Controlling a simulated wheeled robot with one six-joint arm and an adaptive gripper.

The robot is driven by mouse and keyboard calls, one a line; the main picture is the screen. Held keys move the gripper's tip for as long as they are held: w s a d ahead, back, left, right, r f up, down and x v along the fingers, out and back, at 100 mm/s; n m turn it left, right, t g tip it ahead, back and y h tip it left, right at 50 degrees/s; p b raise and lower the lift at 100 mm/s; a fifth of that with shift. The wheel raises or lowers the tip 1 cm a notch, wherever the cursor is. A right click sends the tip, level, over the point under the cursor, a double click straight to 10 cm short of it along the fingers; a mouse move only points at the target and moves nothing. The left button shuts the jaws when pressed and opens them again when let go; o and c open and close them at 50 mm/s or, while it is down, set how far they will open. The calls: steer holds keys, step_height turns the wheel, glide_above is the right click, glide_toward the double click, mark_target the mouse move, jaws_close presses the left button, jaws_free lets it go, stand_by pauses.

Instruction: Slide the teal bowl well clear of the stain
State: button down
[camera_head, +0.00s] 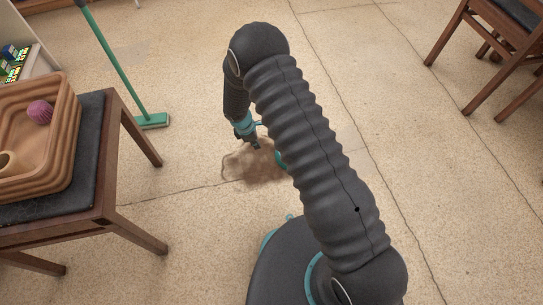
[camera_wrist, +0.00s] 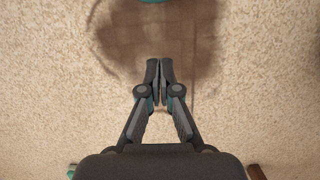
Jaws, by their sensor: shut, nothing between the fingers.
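The brown stain (camera_head: 250,168) lies on the speckled floor. It also shows in the wrist view (camera_wrist: 195,35) as a dark patch ahead of my fingers. A thin teal edge of the bowl (camera_head: 281,160) shows at the stain's right side, mostly hidden behind my arm. In the wrist view only a sliver of the bowl (camera_wrist: 153,1) shows at the top edge, over the stain. My gripper (camera_head: 257,146) points down over the stain, left of the bowl. Its fingertips (camera_wrist: 160,66) are together with nothing between them, apart from the bowl. Their height above the floor is hard to tell.
A dark-seated stool (camera_head: 95,130) at left bears a brown tray (camera_head: 70,125) with a pink ball (camera_head: 40,111). A green broom (camera_head: 150,121) stands behind it. A wooden chair (camera_head: 450,35) is at top right. Floor between is open.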

mark_target(274, 160)
steer(key=x, duration=0.3)
steer(key=b+x, duration=0.1)
steer(key=x, duration=0.7)
steer(key=shift+s+a+f, duration=0.15)
steer(key=shift+s+f, duration=0.15)
steer(key=shift+w+d+r, duration=0.1)
steer(key=shift+w+d, duration=0.1)
steer(key=shift+d, duration=0.4)
steer(key=shift+w+d+r, duration=0.1)
steer(key=shift+w+d, duration=0.05)
steer(key=shift+d, duration=0.4)
steer(key=shift+w+d, duration=0.2)
steer(key=shift+d, duration=0.55)
steer(key=shift+f, duration=0.1)
